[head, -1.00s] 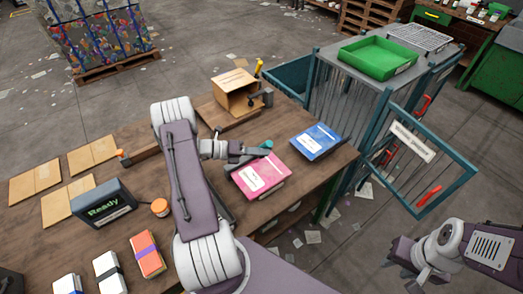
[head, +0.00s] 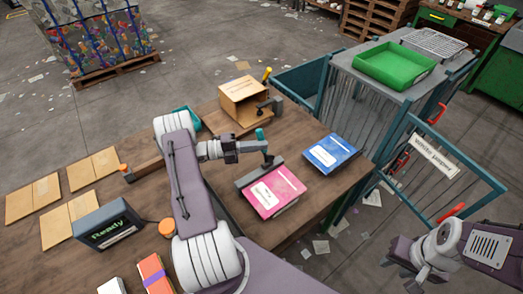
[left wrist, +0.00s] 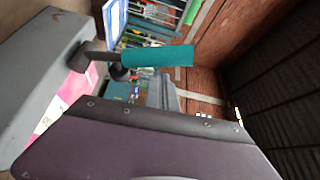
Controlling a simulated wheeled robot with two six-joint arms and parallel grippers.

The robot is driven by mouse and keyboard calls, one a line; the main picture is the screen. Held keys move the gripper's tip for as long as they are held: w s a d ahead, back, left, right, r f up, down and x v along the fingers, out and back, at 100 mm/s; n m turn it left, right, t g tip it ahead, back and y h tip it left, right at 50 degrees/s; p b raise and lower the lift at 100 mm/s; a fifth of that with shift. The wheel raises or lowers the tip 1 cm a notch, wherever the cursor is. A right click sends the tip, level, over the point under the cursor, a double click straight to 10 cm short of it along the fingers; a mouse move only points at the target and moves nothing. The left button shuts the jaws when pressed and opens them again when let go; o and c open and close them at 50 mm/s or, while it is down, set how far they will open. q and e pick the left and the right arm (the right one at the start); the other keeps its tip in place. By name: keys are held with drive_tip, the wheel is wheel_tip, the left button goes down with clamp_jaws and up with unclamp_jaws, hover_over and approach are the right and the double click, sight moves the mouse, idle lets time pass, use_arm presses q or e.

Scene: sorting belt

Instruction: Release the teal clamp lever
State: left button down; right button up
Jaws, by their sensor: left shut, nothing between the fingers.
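The teal clamp lever (head: 260,134) stands roughly upright on a dark stem above the grey clamp bar (head: 250,178). The bar lies along the back edge of a pink book (head: 275,197) with a white label. My left gripper (head: 264,147) is shut and empty, right beside the lever; I cannot tell whether they touch. In the left wrist view the teal grip (left wrist: 158,56) shows just beyond my purple gripper body, with the grey clamp part (left wrist: 45,70) at left. My right gripper (head: 400,264) hangs at the far right, away from the table; its opening is unclear.
A blue book (head: 331,153) lies right of the pink one. An open cardboard box (head: 243,98) with a yellow-handled clamp (head: 267,75) stands behind. A teal-framed cage (head: 345,100) carrying a green tray (head: 396,65) stands beyond the table. A "Ready" display (head: 105,225) sits at left.

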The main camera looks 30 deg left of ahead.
use_arm(q)
drive_tip(key=shift+w+a+f+b, duration=0.1)
drive_tip(key=shift+w+a+b, duration=0.2)
drive_tip(key=shift+a+b, duration=0.25)
drive_tip(key=shift+a, duration=0.2)
drive_tip(key=b+v, duration=0.2)
drive_tip(key=v, duration=0.7)
drive_tip(key=shift+s+d, duration=0.1)
drive_tip(key=shift+d, duration=0.1)
idle(0.3)
